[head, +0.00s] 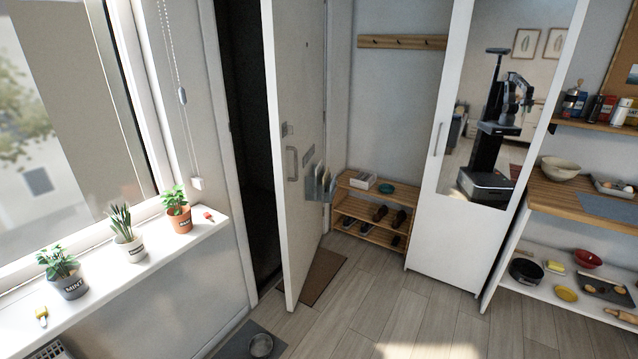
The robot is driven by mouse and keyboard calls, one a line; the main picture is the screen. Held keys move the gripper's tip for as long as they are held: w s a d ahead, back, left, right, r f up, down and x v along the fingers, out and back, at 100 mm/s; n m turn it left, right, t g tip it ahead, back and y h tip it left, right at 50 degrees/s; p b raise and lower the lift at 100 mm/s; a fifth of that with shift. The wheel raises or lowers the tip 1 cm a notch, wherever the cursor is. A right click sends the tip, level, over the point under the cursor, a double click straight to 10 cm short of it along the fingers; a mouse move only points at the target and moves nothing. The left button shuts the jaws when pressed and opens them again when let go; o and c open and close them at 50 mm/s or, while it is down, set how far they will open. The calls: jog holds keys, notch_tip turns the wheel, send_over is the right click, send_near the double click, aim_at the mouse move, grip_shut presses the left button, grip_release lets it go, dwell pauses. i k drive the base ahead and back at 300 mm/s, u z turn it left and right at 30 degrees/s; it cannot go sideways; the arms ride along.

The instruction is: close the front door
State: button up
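The white front door (296,100) stands ajar in the middle of the head view, swung into the room. A dark opening (250,140) shows between its left side and the white frame. A grey bar handle (292,163) sits on the door face, with a small lock plate above it. A holder with papers (318,182) hangs on the door to the right of the handle. My gripper is not directly in view. My body and arm show only as a reflection in the mirror (500,110), where the gripper's state is too small to tell.
A doormat (325,275) lies beside the door's foot. A metal bowl (261,345) on a grey mat is on the floor at the front. A shoe rack (345,210) and white mirrored cabinet (440,235) stand right. A sill (130,265) with potted herbs is left. Floor ahead is clear.

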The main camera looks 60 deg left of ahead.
aim_at(293, 30)
jog(key=u, duration=0.75)
jog(key=i, duration=1.05)
jog(key=u, duration=1.6)
jog(key=i, duration=1)
jog(key=u, duration=0.6)
jog(key=i, duration=1.25)
jog(key=u, duration=0.15)
